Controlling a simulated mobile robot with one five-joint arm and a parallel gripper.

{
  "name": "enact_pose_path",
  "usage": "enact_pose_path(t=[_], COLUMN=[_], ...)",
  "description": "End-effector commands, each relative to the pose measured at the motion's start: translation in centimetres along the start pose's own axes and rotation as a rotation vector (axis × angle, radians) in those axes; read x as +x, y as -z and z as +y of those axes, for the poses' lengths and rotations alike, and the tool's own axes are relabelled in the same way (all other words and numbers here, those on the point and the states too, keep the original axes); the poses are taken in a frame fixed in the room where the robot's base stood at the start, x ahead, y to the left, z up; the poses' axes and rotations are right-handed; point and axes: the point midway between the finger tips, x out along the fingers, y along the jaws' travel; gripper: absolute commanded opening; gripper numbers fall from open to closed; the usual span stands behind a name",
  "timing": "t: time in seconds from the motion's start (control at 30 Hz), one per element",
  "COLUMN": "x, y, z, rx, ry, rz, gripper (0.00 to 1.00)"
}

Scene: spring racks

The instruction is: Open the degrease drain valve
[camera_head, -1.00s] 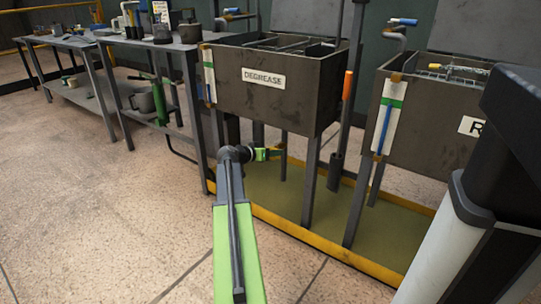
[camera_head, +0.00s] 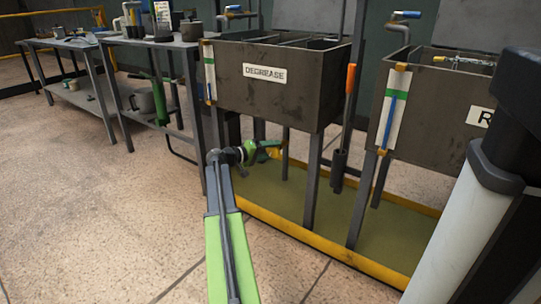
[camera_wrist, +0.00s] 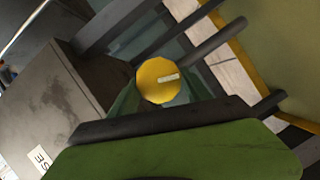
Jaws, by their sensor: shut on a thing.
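The degrease tank (camera_head: 225,95) is a dark box on legs with a white DEGREASE label (camera_head: 264,74). Low under its front is the drain valve, with a yellow part (camera_head: 276,149) just beyond my jaws. In the wrist view its round yellow knob (camera_wrist: 158,82) carries a short white mark, tilted a little from level. My gripper (camera_head: 262,151) reaches in at the end of my green arm and is shut on the knob. One green finger with a dark pad fills the bottom of the wrist view. The rest of the valve is mostly hidden.
A yellow-edged tray (camera_head: 290,236) with a green floor lies under the tanks. Tank legs (camera_head: 312,180) stand close right of my gripper. A second tank (camera_head: 440,110) is at right. Benches (camera_head: 165,45) stand at left. The floor in front is clear.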

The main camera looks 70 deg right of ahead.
Motion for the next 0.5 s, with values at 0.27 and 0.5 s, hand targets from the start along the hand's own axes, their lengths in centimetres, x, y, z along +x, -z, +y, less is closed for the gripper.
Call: enact_pose_path(t=[0.27,0.5], x=[-0.18,-0.18], y=[0.25,0.24], z=[-0.4,-0.3], rx=[-0.098,-0.124], ry=[-0.035,-0.045], rz=[0.008,0.007], gripper=[0.16,0.16])
